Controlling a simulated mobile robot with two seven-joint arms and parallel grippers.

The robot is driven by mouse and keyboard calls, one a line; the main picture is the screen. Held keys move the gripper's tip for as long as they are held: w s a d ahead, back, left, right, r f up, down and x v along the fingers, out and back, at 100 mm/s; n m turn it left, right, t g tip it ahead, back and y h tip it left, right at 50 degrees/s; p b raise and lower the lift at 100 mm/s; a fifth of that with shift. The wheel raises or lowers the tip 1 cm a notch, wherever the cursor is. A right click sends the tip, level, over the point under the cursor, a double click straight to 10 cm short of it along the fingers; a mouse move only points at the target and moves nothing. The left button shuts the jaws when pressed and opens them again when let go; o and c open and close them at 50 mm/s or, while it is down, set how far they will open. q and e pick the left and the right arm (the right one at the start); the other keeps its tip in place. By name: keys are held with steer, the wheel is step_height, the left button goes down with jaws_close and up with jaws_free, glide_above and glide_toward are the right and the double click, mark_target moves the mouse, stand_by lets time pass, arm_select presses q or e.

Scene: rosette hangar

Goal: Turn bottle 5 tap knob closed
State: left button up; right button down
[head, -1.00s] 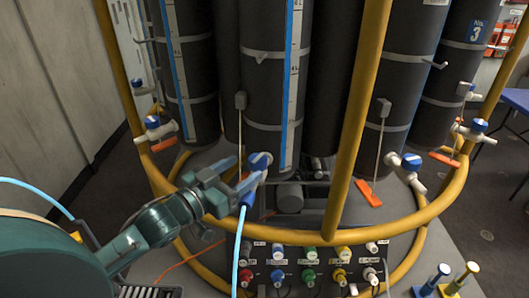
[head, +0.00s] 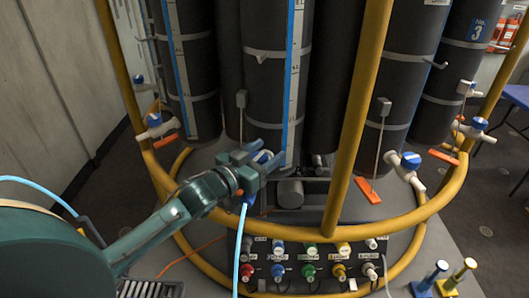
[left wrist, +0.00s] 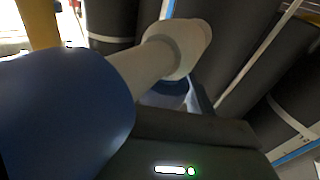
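A white tap with a blue knob (head: 263,157) is on the front middle black bottle (head: 264,90); no number is legible on this bottle. My left gripper (head: 268,158) is at this tap, its fingers spread to either side of the knob and partly hiding it. Whether they touch the knob is unclear. In the left wrist view the white tap body (left wrist: 150,62) runs across the middle, and a strip of blue knob (left wrist: 163,100) shows below it, above my dark gripper. My right gripper is out of view.
A yellow rail (head: 345,150) stands upright right of the tap and joins a yellow ring (head: 300,237). Other taps are at left (head: 155,125) and right (head: 408,165). A panel of coloured connectors (head: 308,262) lies below. A light blue hose (head: 240,250) hangs from the gripped area.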

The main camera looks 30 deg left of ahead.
arm_select(q)
steer(key=c, duration=0.8)
